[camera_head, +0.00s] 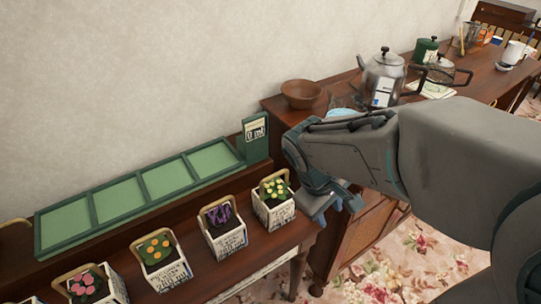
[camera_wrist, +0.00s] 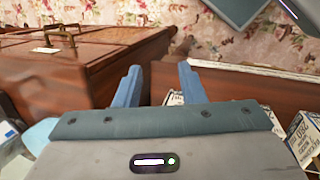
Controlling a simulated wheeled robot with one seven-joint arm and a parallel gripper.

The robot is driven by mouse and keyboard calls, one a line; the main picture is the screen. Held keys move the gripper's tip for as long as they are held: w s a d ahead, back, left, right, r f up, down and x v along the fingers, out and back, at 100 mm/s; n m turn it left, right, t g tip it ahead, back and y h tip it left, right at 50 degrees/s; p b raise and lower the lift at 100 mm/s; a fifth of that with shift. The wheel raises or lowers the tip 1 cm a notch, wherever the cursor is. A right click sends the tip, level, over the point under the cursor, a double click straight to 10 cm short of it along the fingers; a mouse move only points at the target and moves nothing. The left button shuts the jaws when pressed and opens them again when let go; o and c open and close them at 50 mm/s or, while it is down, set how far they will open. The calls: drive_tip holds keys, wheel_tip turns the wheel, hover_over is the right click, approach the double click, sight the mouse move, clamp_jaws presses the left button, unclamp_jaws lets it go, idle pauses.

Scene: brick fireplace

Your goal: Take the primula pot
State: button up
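Several small white pots with printed lettering and arched handles stand in a row in the head view. One holds yellow flowers (camera_head: 273,215), one purple (camera_head: 228,238), one orange (camera_head: 168,270) and one pink (camera_head: 98,288). I cannot tell for sure which is the primula; the labels are too small to read. My gripper (camera_head: 335,203) is just right of the yellow-flowered pot. In the wrist view my gripper (camera_wrist: 159,78) has its two blue fingers apart with nothing held between them. A white lettered pot (camera_wrist: 302,140) shows at the right there, and part of another beside the right finger.
A green divided tray (camera_head: 118,199) with a small sign (camera_head: 255,138) lies behind the pots. A higher wooden cabinet at right carries a brown bowl (camera_head: 301,94), a metal kettle (camera_head: 384,78) and a green canister (camera_head: 426,50). Floral carpet (camera_head: 385,265) covers the floor.

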drive_tip(key=w+a+r+n+t+h+p, duration=0.25)
drive_tip(key=w+a+r+n+p, duration=0.3)
drive_tip(key=a+n, duration=0.4)
drive_tip(key=n+t+p, duration=0.3)
drive_tip(key=n, duration=0.4)
approach(275, 175)
drive_tip(key=shift+m+h, duration=0.25)
drive_tip(key=x, duration=0.5)
drive_tip(key=shift+w+f+p, duration=0.1)
drive_tip(key=shift+f+p, duration=0.25)
drive_tip(key=p+x, duration=0.1)
drive_tip(key=x, duration=0.4)
drive_tip(key=shift+w+a, duration=0.1)
drive_tip(key=shift+a, duration=0.05)
clamp_jaws()
